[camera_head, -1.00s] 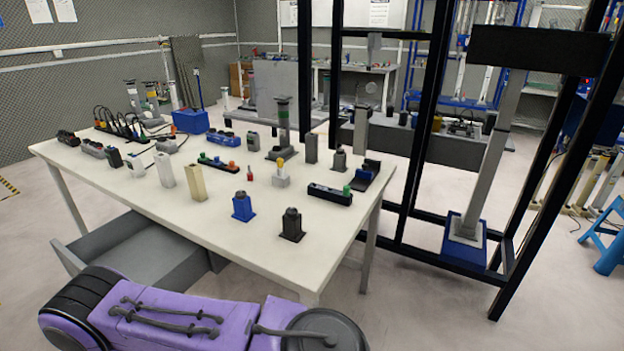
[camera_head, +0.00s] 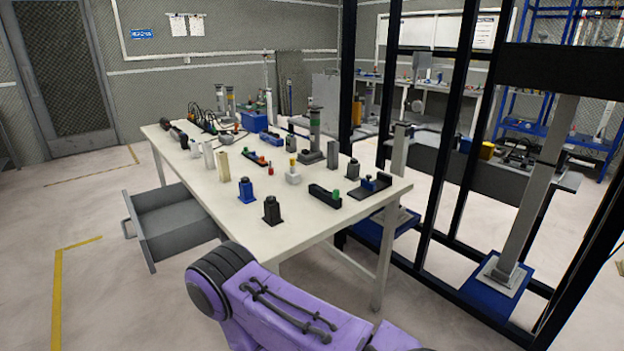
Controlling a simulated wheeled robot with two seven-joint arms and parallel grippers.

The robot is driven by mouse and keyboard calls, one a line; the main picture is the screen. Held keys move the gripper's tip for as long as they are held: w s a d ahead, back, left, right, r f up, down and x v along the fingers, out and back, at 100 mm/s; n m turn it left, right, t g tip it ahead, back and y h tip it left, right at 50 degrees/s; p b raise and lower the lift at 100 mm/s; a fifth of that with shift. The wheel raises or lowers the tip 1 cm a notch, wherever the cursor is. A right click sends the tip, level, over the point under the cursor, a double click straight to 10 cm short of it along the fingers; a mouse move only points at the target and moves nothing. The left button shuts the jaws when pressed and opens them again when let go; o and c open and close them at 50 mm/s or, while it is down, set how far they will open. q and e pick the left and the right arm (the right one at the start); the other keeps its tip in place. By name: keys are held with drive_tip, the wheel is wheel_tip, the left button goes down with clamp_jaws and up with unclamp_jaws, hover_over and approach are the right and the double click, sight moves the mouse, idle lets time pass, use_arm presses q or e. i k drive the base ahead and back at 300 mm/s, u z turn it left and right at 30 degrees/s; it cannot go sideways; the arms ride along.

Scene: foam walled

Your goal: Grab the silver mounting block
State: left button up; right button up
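Several small blocks and fixtures stand on the white table (camera_head: 190,190) in the head view. A pale grey block with a yellow top (camera_head: 293,174) stands near the table's middle. A plain upright grey block (camera_head: 332,154) stands behind it to the right. A whitish upright block (camera_head: 208,156) and a cream one (camera_head: 224,166) stand to the left. I cannot tell which of these is the silver mounting block. Neither of my grippers is in view, and nothing is seen touching the blocks.
A blue block (camera_head: 247,191) and a black block (camera_head: 272,211) stand near the table's front edge. An open grey drawer (camera_head: 178,222) juts out at the table's left. A black frame (camera_head: 447,130) rises at the right. Floor is clear at the left.

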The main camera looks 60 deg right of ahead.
sight(292, 177)
drive_tip(key=z, duration=2.05)
